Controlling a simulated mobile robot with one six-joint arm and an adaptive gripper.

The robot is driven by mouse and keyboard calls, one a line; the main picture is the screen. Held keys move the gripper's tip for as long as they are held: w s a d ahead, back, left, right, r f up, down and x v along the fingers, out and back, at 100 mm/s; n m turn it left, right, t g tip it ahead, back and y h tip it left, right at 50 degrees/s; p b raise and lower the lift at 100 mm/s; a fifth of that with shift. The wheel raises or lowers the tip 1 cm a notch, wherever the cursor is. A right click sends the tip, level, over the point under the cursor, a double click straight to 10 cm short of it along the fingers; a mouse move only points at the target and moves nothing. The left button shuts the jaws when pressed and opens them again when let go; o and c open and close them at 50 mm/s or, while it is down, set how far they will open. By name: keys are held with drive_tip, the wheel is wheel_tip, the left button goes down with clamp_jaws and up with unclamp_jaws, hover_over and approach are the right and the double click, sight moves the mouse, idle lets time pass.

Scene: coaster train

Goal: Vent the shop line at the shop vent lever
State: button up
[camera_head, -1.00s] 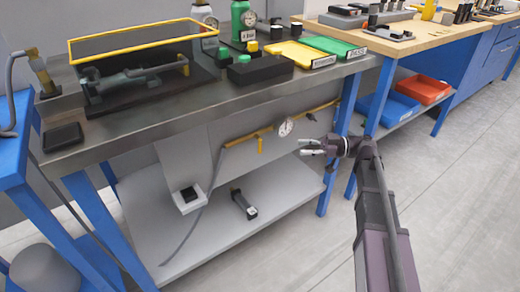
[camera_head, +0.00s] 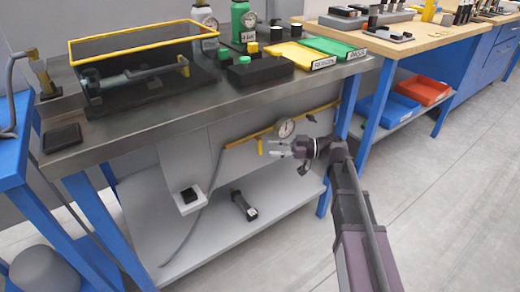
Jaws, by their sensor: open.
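A brass shop line (camera_head: 242,140) runs under the bench's worktop, with a round gauge (camera_head: 286,128) on it. A small yellow lever (camera_head: 260,147) hangs down from the line just left of the gauge; I take it for the shop vent lever. My gripper (camera_head: 277,149) is open and empty, with its fingers pointing left at the lever. The fingertips are close to the lever in the picture; I cannot tell whether they touch it. The gripper sits just below the gauge.
The steel bench (camera_head: 150,122) overhangs the line, with blue legs and a grey lower shelf (camera_head: 225,228). A black valve-like part (camera_head: 243,206) lies on that shelf. A grey hose drops from the line's left end. Blue (camera_head: 392,108) and red bins (camera_head: 422,90) stand at right. Floor at right is clear.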

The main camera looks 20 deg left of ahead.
sight(260, 149)
drive_tip(key=shift+x, duration=2.3)
clamp_jaws()
